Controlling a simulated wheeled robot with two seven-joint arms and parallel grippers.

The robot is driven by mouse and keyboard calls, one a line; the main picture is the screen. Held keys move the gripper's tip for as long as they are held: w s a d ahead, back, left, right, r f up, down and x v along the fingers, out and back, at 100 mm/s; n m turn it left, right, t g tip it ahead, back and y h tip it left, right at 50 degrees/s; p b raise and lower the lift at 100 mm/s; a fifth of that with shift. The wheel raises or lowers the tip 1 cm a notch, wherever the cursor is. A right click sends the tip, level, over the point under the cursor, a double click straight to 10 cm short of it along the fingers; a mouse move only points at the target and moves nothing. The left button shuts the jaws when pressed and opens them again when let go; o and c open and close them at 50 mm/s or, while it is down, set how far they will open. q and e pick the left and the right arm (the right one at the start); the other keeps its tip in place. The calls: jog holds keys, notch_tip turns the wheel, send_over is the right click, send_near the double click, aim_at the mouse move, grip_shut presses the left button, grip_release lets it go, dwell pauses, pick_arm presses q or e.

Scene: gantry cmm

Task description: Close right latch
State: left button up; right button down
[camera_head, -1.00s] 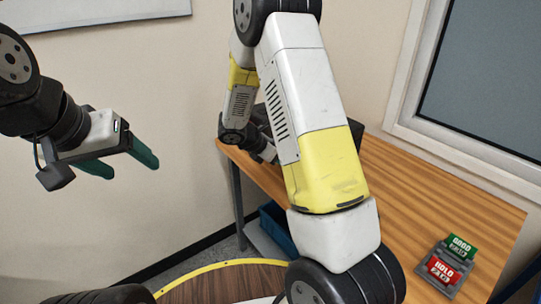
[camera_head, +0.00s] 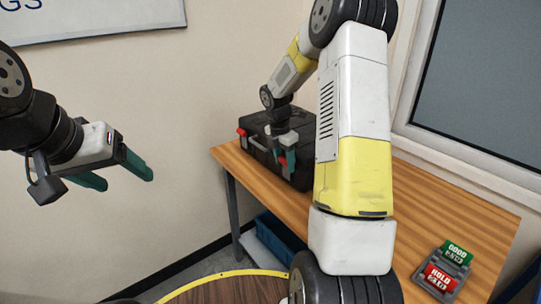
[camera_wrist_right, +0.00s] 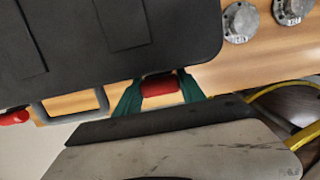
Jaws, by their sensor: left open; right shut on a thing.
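A black case (camera_head: 303,172) lies on the wooden table, with its handle (camera_wrist_right: 70,106) and two red latches on its front side. The right latch (camera_wrist_right: 160,86) sits between the green fingers of my right gripper (camera_wrist_right: 160,92), which is shut on it. In the head view this gripper (camera_head: 288,158) is at the case front, and a little red shows at its fingers. I cannot tell how far the latch is turned. The left latch (camera_head: 242,132) is apart from the gripper. My left gripper (camera_head: 120,176) is open and empty, in the air at the left.
The wooden table (camera_head: 440,205) has free room right of my right arm. A small stand with a green and a red sign (camera_head: 440,277) is near its right front edge. Grey round metal parts (camera_wrist_right: 240,22) lie beside the case. A blue bin (camera_head: 275,235) is below the table.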

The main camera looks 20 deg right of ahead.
dwell(0.3)
jog(key=c, duration=0.7)
grip_release()
jog(key=shift+s+a+r, duration=0.1)
jog(key=shift+a+r, duration=0.1)
jog(key=shift+r, duration=1.05)
jog(key=shift+s+a+r, duration=0.1)
jog(key=shift+a+r, duration=0.05)
jog(key=shift+r, duration=1.15)
jog(key=shift+a+r, duration=0.2)
jog(key=shift+r, duration=1.05)
jog(key=shift+r, duration=0.1)
jog(key=s+a+r+m+t, duration=0.1)
jog(key=s+a+r+m, duration=0.2)
jog(key=s+r+m, duration=0.4)
jog(key=s+a+r+m+t+y, duration=0.1)
jog(key=s+a+r+m, duration=0.1)
jog(key=s+m, duration=0.3)
jog(key=s+a+r+m+t+y, duration=0.1)
jog(key=s+a+r+m+t, duration=0.1)
jog(key=s+m, duration=0.3)
jog(key=s+a+r+m+t+y, duration=0.1)
jog(key=s+a+r+m, duration=0.1)
jog(key=s, duration=0.8)
jog(key=shift+a+r+m+y, duration=0.2)
jog(key=shift+a+m, duration=0.05)
jog(key=shift+m, duration=0.45)
jog(key=shift+a+r+m+y, duration=0.15)
jog(key=shift+a+m+y, duration=0.1)
jog(key=shift+m, duration=0.45)
